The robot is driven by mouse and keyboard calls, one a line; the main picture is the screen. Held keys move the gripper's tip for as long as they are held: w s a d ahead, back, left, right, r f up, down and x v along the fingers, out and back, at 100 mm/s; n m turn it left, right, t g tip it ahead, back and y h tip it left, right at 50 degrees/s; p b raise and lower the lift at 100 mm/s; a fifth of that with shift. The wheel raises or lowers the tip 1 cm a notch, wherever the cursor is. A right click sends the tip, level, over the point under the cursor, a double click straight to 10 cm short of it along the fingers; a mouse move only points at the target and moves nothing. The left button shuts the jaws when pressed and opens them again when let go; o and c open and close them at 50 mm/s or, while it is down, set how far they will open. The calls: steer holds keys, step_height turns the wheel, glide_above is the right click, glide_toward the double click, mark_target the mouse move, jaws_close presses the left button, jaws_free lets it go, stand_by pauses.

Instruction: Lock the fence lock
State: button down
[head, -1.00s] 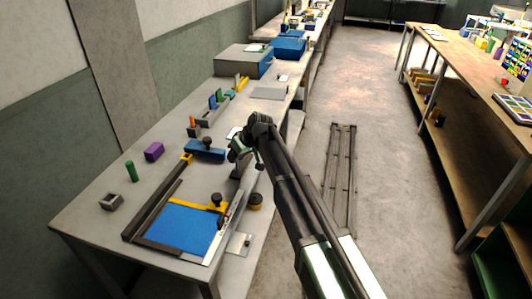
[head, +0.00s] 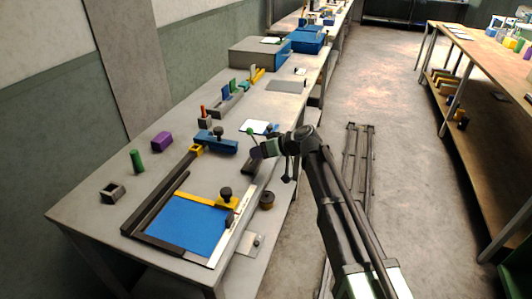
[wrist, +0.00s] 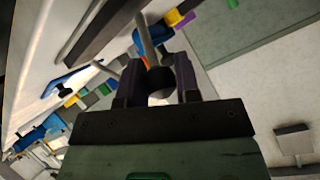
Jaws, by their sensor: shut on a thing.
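The blue plate (head: 185,224) lies on the bench between dark rails. A yellow fence bar (head: 185,199) crosses its far edge, with a black knob (head: 226,192) at the right end. My gripper (head: 256,152) is beyond and to the right of this knob, apart from it, above the bench near its right edge. In the wrist view my gripper (wrist: 160,78) is shut on a dark rounded knob (wrist: 160,84) at the end of a grey rod (wrist: 147,38). Where the rod leads is unclear. A dark elongated piece (head: 251,166) lies below the gripper in the head view.
A blue block with a black knob (head: 217,143) stands left of the gripper. A purple block (head: 161,141), a green cylinder (head: 137,160) and a grey hollow block (head: 112,193) stand at the left. A brown round piece (head: 267,200) is near the right edge.

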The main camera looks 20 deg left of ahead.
steer(key=c, duration=0.8)
jaws_free()
steer(key=p+v, duration=0.5)
steer(key=v, duration=0.5)
steer(key=shift+d+r, duration=0.15)
steer(key=shift+d, duration=0.2)
